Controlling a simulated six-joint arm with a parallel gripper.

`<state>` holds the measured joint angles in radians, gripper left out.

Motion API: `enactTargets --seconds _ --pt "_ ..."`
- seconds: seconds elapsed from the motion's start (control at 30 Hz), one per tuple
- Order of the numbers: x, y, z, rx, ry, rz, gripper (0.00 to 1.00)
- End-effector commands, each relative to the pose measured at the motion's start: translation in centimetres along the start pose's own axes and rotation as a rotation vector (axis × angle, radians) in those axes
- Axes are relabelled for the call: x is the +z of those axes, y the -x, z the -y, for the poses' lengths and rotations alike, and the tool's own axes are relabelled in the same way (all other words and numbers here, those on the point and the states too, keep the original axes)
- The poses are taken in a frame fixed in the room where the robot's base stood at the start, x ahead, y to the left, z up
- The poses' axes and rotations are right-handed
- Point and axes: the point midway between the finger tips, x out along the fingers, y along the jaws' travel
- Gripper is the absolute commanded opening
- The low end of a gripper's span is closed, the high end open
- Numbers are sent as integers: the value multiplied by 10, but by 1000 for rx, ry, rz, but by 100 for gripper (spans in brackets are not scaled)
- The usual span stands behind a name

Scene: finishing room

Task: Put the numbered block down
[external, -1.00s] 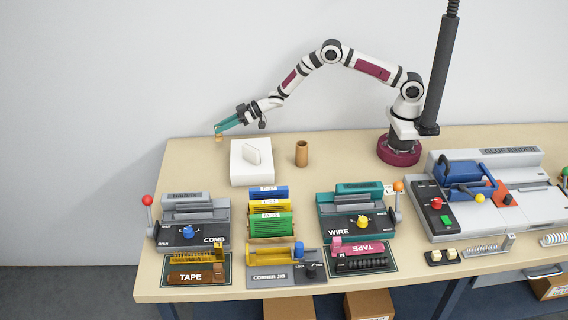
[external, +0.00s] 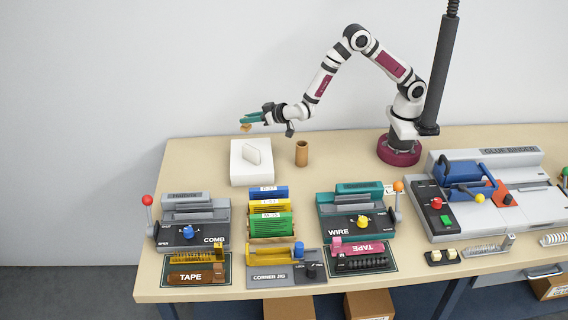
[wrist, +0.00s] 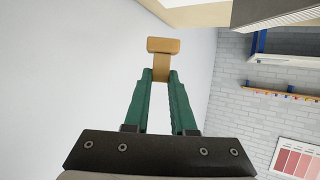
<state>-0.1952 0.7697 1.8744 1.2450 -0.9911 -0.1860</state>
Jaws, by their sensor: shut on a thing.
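My gripper (external: 250,119) has green fingers, which also show in the wrist view (wrist: 161,80). It is shut on a small tan block (external: 246,127). In the wrist view the tan block (wrist: 163,47) has a T shape, its narrow part between the fingertips and its wider head beyond them. No number shows on the faces in view.
A white box (external: 240,173) with a slanted white slab (external: 251,153) on top stands near the back left of the table (external: 350,150). Binding machines such as the comb unit (external: 190,222) fill the front. Bare table lies left of the box.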

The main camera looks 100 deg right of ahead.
Motion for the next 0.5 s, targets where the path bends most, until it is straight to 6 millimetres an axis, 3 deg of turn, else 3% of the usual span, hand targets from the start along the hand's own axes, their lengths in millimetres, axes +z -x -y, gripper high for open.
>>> enactTargets --seconds 0.1,0.3,0.4,0.5 --pt "27 39 -40 185 -72 4 0" --pt "62 110 -114 451 -185 1 0" --pt "70 136 -139 531 -221 1 0" --pt "77 150 -151 573 -240 2 0"
